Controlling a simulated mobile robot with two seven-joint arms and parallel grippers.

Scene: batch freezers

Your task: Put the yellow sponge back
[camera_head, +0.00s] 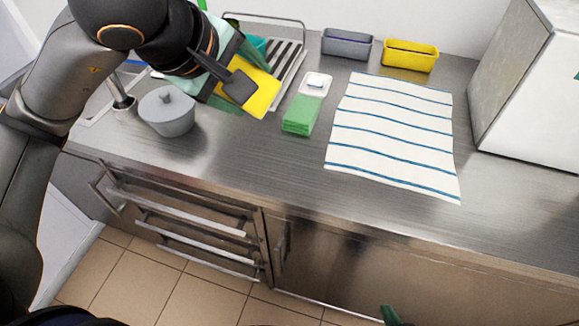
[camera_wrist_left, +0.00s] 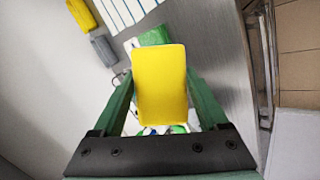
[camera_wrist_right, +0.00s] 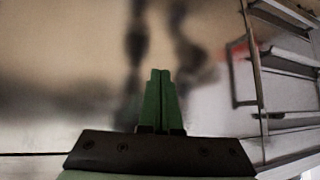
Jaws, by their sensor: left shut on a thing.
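The yellow sponge (camera_head: 263,98) is held by my left gripper (camera_head: 242,86) above the back left of the steel counter, near the drying rack. In the left wrist view the sponge (camera_wrist_left: 160,85) sits between the two green fingers, and the gripper is shut on it. A yellow bin (camera_head: 410,56) stands at the back of the counter, to the right of the sponge and apart from it. A grey bin (camera_head: 347,44) stands beside it. My right gripper (camera_head: 390,315) shows only a green tip at the bottom edge. In the right wrist view its fingers (camera_wrist_right: 160,100) are together and empty.
A green block (camera_head: 299,115) and a small white dish (camera_head: 316,84) lie left of a striped towel (camera_head: 392,130). A lidded grey pot (camera_head: 167,111) stands at the left. A large metal box (camera_head: 535,90) stands at the right. The counter's front strip is clear.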

